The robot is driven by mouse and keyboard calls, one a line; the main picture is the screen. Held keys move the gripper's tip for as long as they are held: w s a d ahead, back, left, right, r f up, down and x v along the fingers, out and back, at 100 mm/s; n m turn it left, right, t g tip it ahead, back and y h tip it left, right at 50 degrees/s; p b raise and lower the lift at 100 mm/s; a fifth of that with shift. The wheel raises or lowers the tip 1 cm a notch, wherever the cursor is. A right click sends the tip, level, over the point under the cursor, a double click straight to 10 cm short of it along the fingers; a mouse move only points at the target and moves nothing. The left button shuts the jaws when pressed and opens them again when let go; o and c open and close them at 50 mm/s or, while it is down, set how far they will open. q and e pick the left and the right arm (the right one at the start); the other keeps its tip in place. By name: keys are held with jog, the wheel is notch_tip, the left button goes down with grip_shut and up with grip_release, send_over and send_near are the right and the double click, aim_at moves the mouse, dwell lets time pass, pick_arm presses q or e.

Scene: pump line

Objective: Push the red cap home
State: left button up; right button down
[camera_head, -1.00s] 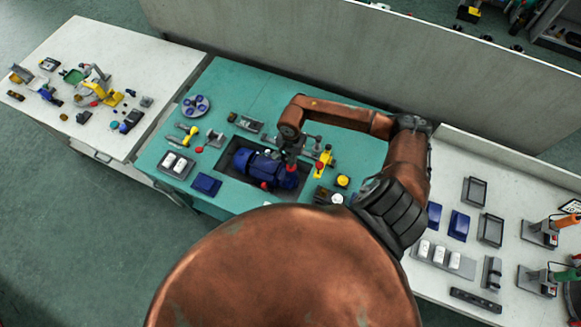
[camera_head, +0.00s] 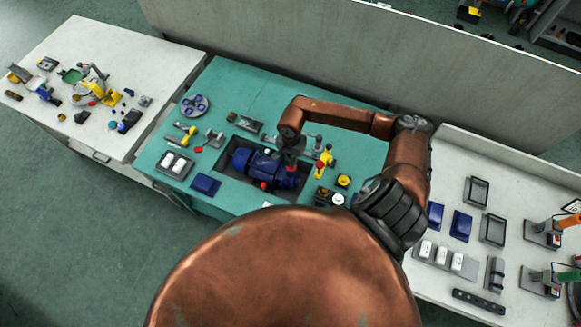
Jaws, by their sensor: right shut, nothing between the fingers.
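The blue pump (camera_head: 256,163) lies in a dark recessed tray (camera_head: 226,160) on the teal bench. My right gripper (camera_head: 291,158) is shut and empty. It points down at the right end of the pump, right over or against it. A small red piece (camera_head: 291,168) shows just under the fingertips and may be the red cap; the gripper partly hides it. I cannot tell how deep it sits or whether the fingers touch it. Another small red spot (camera_head: 264,185) shows on the near side of the pump. My left gripper is not in view.
A yellow fixture (camera_head: 325,160) stands close to the right of the gripper. A red-ended tool (camera_head: 199,149), a blue tray (camera_head: 205,184) and a round dish (camera_head: 195,105) lie on the left of the bench. A grey wall (camera_head: 370,60) runs behind.

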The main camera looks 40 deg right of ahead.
jog(key=shift+f+b, duration=0.4)
jog(key=shift+f, duration=0.05)
jog(key=shift+r, duration=0.15)
dwell(0.6)
jog(key=shift+r+p, duration=1.5)
jog(key=shift+r, duration=1.95)
jog(key=shift+a+f, duration=0.1)
